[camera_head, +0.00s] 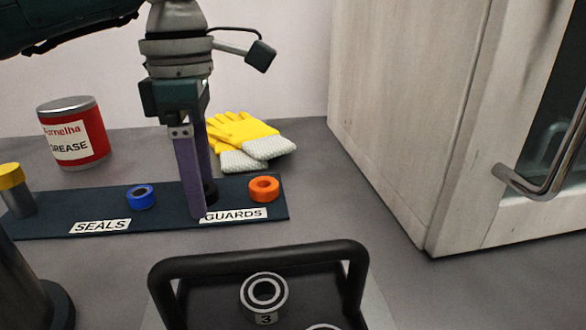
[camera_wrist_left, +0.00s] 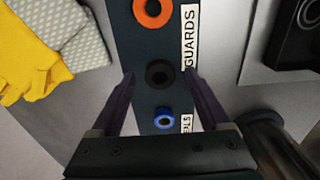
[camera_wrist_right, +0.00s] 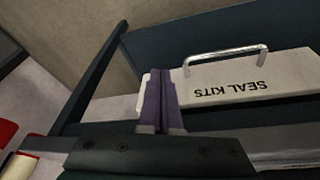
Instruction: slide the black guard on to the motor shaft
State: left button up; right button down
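The black guard (camera_head: 211,192) stands on the dark mat by the GUARDS label, partly hidden behind a finger in the head view. In the left wrist view the black guard (camera_wrist_left: 159,75) shows as a ring between the fingertips. My left gripper (camera_head: 203,198) points down over it, open, with a finger on either side; I cannot tell whether they touch it. My right gripper (camera_wrist_right: 161,72) is shut and empty in its wrist view, in front of a SEAL KITS box (camera_wrist_right: 228,84). I cannot make out the motor shaft for certain.
An orange ring (camera_head: 264,189) and a blue ring (camera_head: 141,197) flank the black guard on the mat (camera_head: 60,227). Yellow gloves (camera_head: 247,136) and a red grease tin (camera_head: 74,133) stand behind. A black-handled tray (camera_head: 160,283) with a ring-topped piece marked 3 (camera_head: 264,293) is in front.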

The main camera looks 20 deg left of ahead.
pick_arm(q)
grip_shut()
dwell(0.4)
